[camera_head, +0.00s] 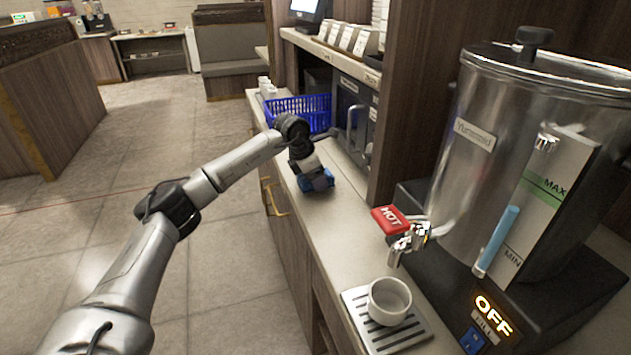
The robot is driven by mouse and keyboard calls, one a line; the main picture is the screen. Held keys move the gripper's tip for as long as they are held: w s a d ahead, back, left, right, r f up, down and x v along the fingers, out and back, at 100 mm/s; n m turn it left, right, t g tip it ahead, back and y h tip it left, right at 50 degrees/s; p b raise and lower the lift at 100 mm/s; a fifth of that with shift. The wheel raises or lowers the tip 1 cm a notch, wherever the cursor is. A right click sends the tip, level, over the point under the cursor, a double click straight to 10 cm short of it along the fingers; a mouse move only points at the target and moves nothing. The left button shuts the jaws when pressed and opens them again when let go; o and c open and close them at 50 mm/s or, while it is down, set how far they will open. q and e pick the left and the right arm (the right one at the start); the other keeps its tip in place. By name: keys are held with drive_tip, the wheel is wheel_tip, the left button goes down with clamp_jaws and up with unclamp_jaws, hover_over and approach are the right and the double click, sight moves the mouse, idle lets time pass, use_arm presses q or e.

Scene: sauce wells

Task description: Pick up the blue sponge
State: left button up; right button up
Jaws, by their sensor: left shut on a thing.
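The blue sponge (331,175) is on the narrow counter in the middle of the view, partly hidden by my left gripper. My left gripper (316,181) comes down on it from above and is shut on it. The fingertips are small and dark here, and I cannot tell whether the sponge is clear of the counter. My right gripper is not in view.
A blue basket (300,110) stands just behind my left gripper. A large metal urn (500,160) with a red HOT tap stands at the right. A white cup (389,301) sits on a slotted drip tray (360,322) below it. The counter (335,235) between is clear.

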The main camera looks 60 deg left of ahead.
use_arm(q)
wheel_tip(320, 180, up, 27)
drive_tip(key=p, duration=1.1)
drive_tip(key=shift+f, duration=0.1)
